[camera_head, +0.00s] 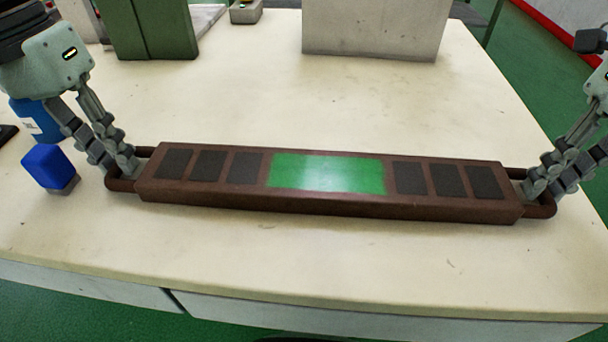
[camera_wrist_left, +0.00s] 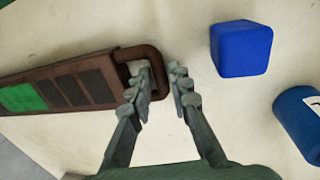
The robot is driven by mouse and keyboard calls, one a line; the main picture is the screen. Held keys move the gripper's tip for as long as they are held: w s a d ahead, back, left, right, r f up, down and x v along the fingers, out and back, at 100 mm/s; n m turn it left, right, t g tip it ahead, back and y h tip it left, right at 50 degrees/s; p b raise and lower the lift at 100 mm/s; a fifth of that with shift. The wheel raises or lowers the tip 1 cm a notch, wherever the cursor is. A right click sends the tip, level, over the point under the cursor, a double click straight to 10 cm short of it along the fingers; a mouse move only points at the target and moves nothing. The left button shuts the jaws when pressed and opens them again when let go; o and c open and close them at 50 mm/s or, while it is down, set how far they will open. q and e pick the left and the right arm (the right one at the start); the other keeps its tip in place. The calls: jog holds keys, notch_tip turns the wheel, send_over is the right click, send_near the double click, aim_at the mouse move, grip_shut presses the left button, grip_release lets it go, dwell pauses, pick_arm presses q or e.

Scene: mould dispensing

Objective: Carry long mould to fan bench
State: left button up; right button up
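The long mould (camera_head: 330,206) is a brown bar with a green middle panel, dark recesses and a loop handle at each end. It lies across the cream table; its left end also shows in the left wrist view (camera_wrist_left: 90,103). My left gripper (camera_head: 114,168) is at the left handle (camera_wrist_left: 152,52). In the left wrist view its fingers (camera_wrist_left: 159,76) are parted, one at the loop's opening and one outside, with a gap to the end bar. My right gripper (camera_head: 551,181) is at the right handle (camera_head: 543,211), fingers parted around its end bar. I cannot identify the fan bench.
A blue cube (camera_head: 48,167) and a blue cylinder (camera_head: 36,122) stand left of the left handle. A green box (camera_head: 150,28), a small grey box (camera_head: 246,12) and a large pale block (camera_head: 375,28) stand at the back. The table behind and before the mould is clear.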

pick_arm(q)
jog(key=shift+f, duration=0.25)
pick_arm(e)
jog(key=shift+f, duration=0.25)
pick_arm(q)
grip_shut()
pick_arm(e)
grip_shut()
